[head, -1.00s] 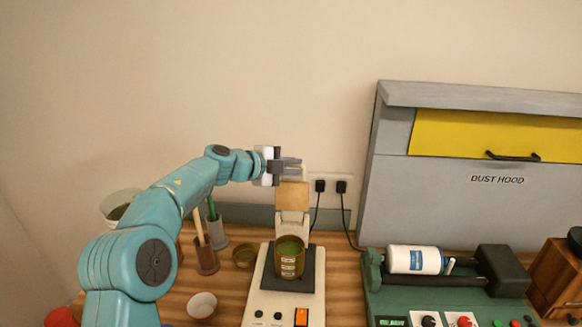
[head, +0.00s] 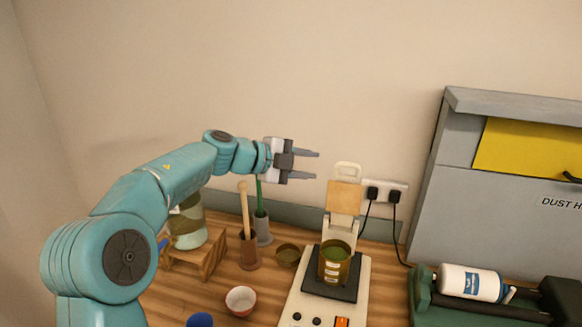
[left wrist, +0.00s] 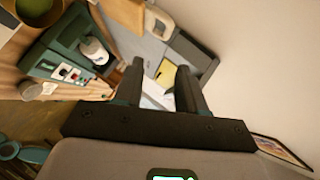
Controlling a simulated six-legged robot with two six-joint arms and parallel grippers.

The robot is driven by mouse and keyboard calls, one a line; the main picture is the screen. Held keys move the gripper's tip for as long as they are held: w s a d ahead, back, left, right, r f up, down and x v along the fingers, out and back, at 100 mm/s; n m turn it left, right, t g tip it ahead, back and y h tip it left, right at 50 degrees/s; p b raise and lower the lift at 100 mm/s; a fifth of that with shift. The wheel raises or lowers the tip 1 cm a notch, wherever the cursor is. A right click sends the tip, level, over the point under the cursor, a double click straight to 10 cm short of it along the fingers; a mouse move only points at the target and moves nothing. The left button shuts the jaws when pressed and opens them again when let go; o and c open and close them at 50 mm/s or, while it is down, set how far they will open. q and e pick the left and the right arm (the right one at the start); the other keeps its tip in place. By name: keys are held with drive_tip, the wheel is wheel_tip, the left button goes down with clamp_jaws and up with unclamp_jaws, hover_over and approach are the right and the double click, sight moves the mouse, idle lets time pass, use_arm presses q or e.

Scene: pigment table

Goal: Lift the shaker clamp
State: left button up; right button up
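The shaker clamp (head: 344,196), a pale arm with a tan pad and a white loop handle (head: 348,171), stands raised at the back of the shaker (head: 300,300). A green-filled pot (head: 334,262) stands on the shaker's dark plate, with its top uncovered. My left gripper (head: 318,166) is open and empty, left of the handle and apart from it in the head view. The left wrist view shows its two parted fingers (left wrist: 157,85), with the tan pad (left wrist: 127,14) and handle (left wrist: 160,20) beyond. My right gripper is not in view.
A green roller machine (head: 450,312) holding a white bottle (head: 470,282) and a grey dust hood (head: 430,205) stand at the right. A red-white bowl (head: 241,301), a brown pot (head: 287,255) and tool holders (head: 249,252) stand left of the shaker. Two plugs (head: 383,194) are behind.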

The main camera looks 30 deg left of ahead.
use_arm(q)
drive_tip(key=shift+v, duration=2.2)
